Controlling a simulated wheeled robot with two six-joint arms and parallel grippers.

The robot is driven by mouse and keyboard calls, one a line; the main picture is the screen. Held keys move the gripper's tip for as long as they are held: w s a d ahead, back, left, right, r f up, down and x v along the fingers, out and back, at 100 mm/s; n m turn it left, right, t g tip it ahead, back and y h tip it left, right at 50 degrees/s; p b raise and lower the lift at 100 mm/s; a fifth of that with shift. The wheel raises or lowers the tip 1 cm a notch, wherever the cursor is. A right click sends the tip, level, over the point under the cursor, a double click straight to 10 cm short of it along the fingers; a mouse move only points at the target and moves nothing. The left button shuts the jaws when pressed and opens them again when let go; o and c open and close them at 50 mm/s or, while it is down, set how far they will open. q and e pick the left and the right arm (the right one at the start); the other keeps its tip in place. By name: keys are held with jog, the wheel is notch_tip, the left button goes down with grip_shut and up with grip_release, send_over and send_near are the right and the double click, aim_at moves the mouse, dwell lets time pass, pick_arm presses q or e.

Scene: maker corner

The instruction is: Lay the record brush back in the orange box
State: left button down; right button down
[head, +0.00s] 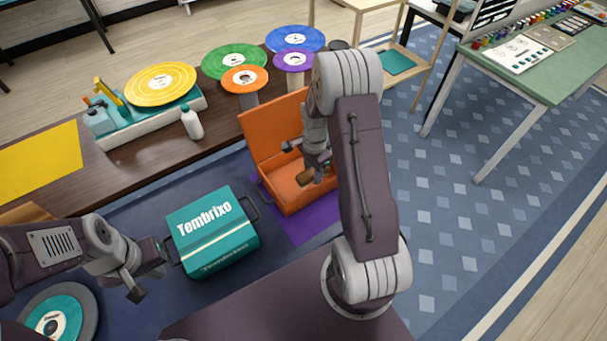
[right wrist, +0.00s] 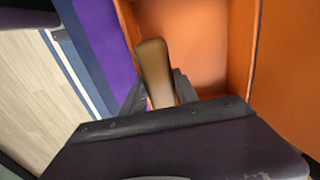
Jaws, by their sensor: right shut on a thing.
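The orange box (head: 270,139) stands open on a purple mat, its lid raised at the back. My right gripper (head: 313,174) reaches down into the box and is shut on the record brush. The brush's brown wooden body (head: 304,178) shows beside the fingers in the head view. In the right wrist view the brush (right wrist: 153,72) sticks out beyond the jaws over the orange interior (right wrist: 195,45); its lower part is hidden. I cannot tell whether it touches the box floor. My left gripper (head: 153,280) is empty with its fingers apart, left of the teal box.
A teal Tembrixo box (head: 212,233) with side handles stands left of the orange box. A teal-labelled record (head: 58,318) lies at the lower left. Behind, a brown table carries a turntable with a yellow record (head: 160,83), a white bottle (head: 192,122) and several coloured records.

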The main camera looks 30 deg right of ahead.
jog(key=w+f, duration=0.1)
jog(key=w, duration=0.1)
jog(key=w+f, duration=0.1)
jog(key=w, duration=0.1)
jog(key=w+a+f, duration=0.1)
jog(key=w, duration=0.1)
jog(key=shift+f, duration=0.3)
jog(key=shift+d+f, duration=0.1)
jog(key=shift+f, duration=1.85)
jog(key=shift+f, duration=0.2)
jog(key=c, duration=0.9)
grip_release()
jog(key=shift+r, duration=0.15)
